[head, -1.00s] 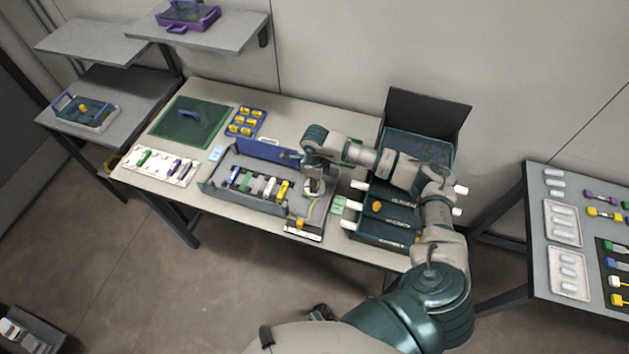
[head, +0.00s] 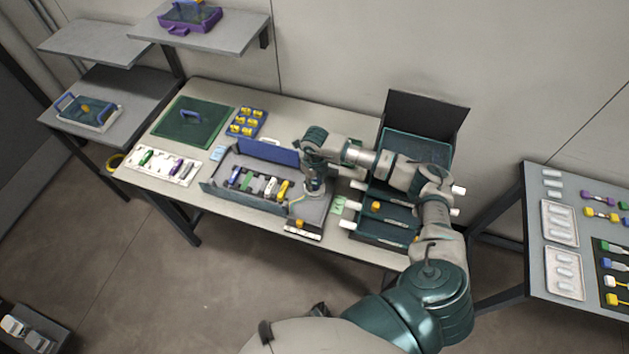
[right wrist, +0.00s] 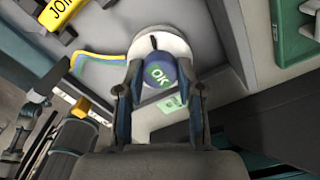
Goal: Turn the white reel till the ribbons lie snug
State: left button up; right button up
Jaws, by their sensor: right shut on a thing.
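The white reel (right wrist: 148,44) shows in the right wrist view, with a blue round knob (right wrist: 157,72) marked OK on it. My right gripper (right wrist: 160,80) has its fingers on both sides of this knob and is shut on it. Yellow and blue ribbons (right wrist: 98,58) run from the reel's left side and curve away. Whether they lie snug cannot be told. In the head view my right gripper (head: 315,187) points down at the right end of the grey tray (head: 322,208) and hides most of the reel. My left gripper is not in view.
A long case with a blue lid (head: 268,151) and several coloured pieces stands just left of the gripper. An orange block (head: 299,223) sits at the tray's front. Dark teal drawers (head: 393,213) with white handles stand close on the right. The table's front left is clear.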

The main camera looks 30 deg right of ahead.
aim_at(316, 182)
jog(key=shift+d, duration=0.1)
dwell(0.3)
jog(key=o, duration=1)
jog(key=shift+o, duration=0.8)
notch_tip(316, 182, up, 12)
jog(key=shift+d+f, duration=0.1)
